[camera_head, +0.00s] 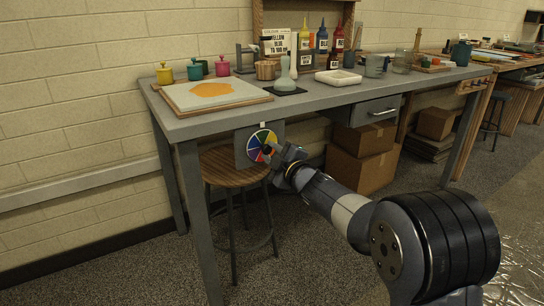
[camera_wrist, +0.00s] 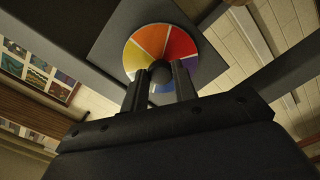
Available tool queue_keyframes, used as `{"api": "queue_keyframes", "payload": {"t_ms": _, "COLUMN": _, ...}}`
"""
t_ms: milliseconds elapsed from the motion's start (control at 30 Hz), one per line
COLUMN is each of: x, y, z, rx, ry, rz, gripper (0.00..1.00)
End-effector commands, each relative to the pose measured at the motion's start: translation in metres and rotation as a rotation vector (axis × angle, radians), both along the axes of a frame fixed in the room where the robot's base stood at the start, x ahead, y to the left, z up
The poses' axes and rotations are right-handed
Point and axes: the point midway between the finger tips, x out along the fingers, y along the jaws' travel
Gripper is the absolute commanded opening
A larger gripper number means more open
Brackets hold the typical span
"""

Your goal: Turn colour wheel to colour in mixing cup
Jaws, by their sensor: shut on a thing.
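The colour wheel (camera_head: 260,144), a disc of coloured wedges, is mounted on a grey plate (camera_head: 240,152) below the front edge of the table. A small white mark (camera_head: 262,125) sits above the wheel. In the wrist view the wheel (camera_wrist: 150,42) shows red, orange, yellow and purple wedges; its lower part is hidden. My gripper (camera_head: 271,151) is at the wheel, its fingers (camera_wrist: 160,80) shut on the dark round knob (camera_wrist: 160,70) at the wheel's centre. I cannot tell which cup is the mixing cup; a jar (camera_head: 376,66) and a glass (camera_head: 401,63) stand on the table.
The grey table (camera_head: 330,95) holds a tray with an orange patch (camera_head: 212,93), small yellow, teal and pink pots (camera_head: 222,67), and bottles (camera_head: 322,38). A round wooden stool (camera_head: 228,168) stands close below the wheel. Cardboard boxes (camera_head: 362,170) lie under the table.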

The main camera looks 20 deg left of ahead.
Motion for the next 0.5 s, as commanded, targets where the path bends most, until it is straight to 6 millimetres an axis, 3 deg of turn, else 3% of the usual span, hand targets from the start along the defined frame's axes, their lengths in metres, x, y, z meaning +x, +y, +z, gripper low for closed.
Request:
{"api": "queue_keyframes", "payload": {"t_ms": 467, "x": -0.0001, "y": 0.0002, "z": 0.0000, "rx": -0.008, "ry": -0.009, "rz": 0.000, "gripper": 0.04}}
{"api": "queue_keyframes", "payload": {"t_ms": 500, "x": -0.0001, "y": 0.0002, "z": 0.0000, "rx": -0.008, "ry": -0.009, "rz": 0.000, "gripper": 0.30}}
